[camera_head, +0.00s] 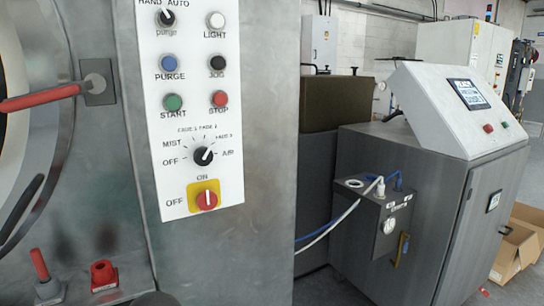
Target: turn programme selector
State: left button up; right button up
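The programme selector (203,155) is a black round knob on the white control panel (228,112), in the left half of the head view. Labels OFF, MIST, AIR and some smaller, hard-to-read ones form an arc around it. Its white pointer mark leans to the upper right; which label it matches exactly I cannot tell. Neither of my grippers can be made out in the view, and nothing touches the knob.
Below the selector is a red ON/OFF switch (207,199) on a yellow plate. START (173,103) and STOP (220,99) buttons sit above. A red-handled lever (42,97) juts out at left. A grey cabinet with a sloped console (440,115) stands at right.

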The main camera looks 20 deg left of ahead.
aim_at(203, 156)
jog(key=z, duration=0.35)
jog(key=k, duration=1.45)
jog(key=u, duration=0.85)
jog(key=i, duration=0.9)
jog(key=u, duration=0.05)
